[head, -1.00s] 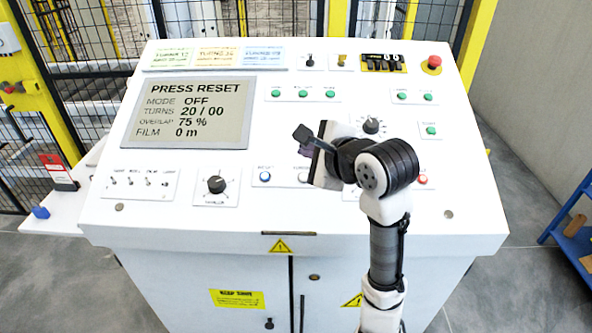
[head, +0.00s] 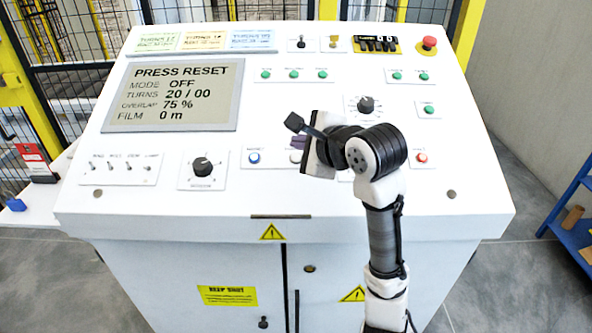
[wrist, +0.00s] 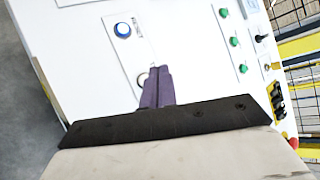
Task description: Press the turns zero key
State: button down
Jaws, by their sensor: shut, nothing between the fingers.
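The sloped white control panel (head: 130,200) carries the keys. A plate low in the middle holds a blue key (head: 254,158) and, to its right, a pale key (head: 295,156) partly covered by my gripper; its label is too small to read. My gripper (head: 298,142) is shut and empty, its purple fingers over this plate. In the wrist view the blue key (wrist: 123,30) is clear, and the fingers (wrist: 160,72) partly cover the second key (wrist: 142,80). Whether they touch it I cannot tell. The screen (head: 180,95) reads PRESS RESET, turns 20 / 00.
A red key (head: 421,157) lies right of my arm. A black knob (head: 366,105) and several green keys (head: 294,75) sit above. Another knob (head: 203,168) and a row of toggles (head: 122,165) lie left. A red emergency stop (head: 429,43) is at upper right.

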aim_at(296, 158)
jog(key=shift+w+f, duration=0.3)
jog(key=shift+f, duration=0.3)
jog(key=shift+w+f, duration=0.25)
jog(key=shift+f, duration=0.35)
dwell(1.2)
jog(key=shift+w+f, duration=0.2)
jog(key=shift+f, duration=0.2)
jog(key=shift+w+f, duration=0.15)
jog(key=shift+f, duration=0.2)
dwell(0.8)
jog(key=shift+r, duration=0.1)
jog(key=shift+s+r+p, duration=0.35)
jog(key=shift+r+p, duration=0.3)
jog(key=shift+p, duration=0.55)
jog(key=shift+r, duration=0.1)
